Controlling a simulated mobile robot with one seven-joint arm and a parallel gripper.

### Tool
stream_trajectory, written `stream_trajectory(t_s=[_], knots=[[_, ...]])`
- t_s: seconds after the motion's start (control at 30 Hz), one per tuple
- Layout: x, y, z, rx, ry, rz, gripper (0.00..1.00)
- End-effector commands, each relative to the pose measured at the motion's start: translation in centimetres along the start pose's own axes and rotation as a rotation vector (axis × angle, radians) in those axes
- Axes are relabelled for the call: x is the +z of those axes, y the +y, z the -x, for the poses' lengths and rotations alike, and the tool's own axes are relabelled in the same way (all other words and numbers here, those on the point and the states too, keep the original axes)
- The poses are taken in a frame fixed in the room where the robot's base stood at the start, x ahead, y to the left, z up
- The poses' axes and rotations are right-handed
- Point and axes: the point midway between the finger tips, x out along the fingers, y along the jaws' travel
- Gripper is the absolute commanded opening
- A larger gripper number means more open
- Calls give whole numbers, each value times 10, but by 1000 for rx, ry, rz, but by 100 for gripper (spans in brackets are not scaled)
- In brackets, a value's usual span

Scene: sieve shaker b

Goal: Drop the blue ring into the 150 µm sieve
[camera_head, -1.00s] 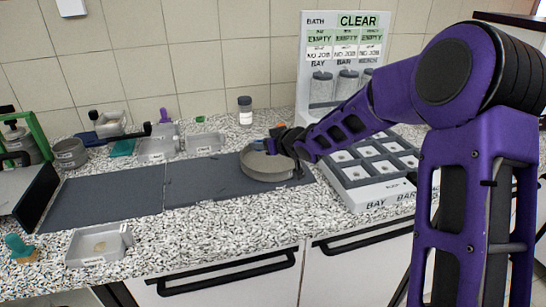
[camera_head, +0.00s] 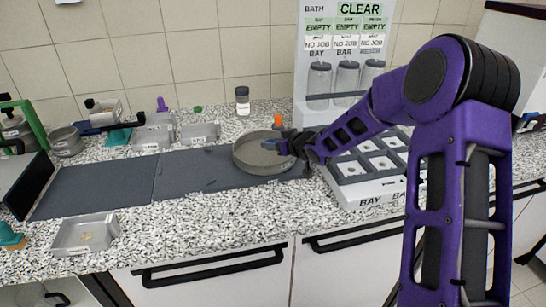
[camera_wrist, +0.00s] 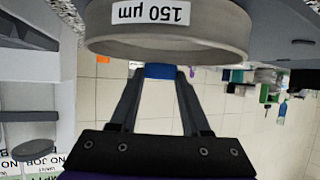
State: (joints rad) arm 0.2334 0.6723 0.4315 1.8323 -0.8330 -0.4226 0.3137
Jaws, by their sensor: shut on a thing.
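The 150 µm sieve (camera_head: 258,164) is a round grey pan on the dark mat in the head view. Its label shows upside down at the top of the wrist view (camera_wrist: 222,30). My gripper (camera_head: 286,147) is at the sieve's right side, near its rim. In the wrist view my gripper (camera_wrist: 160,76) is shut on the blue ring (camera_wrist: 161,71), which shows as a small blue piece between the fingertips, close to the sieve rim. The ring's full shape is hidden, and I cannot tell whether it touches the sieve.
A white tray of square bays (camera_head: 372,197) stands right of the sieve. A status panel with jars (camera_head: 343,60) rises behind. A jar (camera_head: 242,103) and an orange object (camera_head: 278,121) are behind the sieve. The mat (camera_head: 100,187) to the left is clear.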

Motion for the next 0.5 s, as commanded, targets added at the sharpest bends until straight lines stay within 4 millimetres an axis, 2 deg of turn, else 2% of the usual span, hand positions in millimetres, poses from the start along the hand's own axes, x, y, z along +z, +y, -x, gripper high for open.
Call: stream_trajectory(t_s=[0.3, 0.5], knots=[[34, 0, -16, -1, -2, -1, 0], [35, 0, -17, 1, 1, 1, 0]])
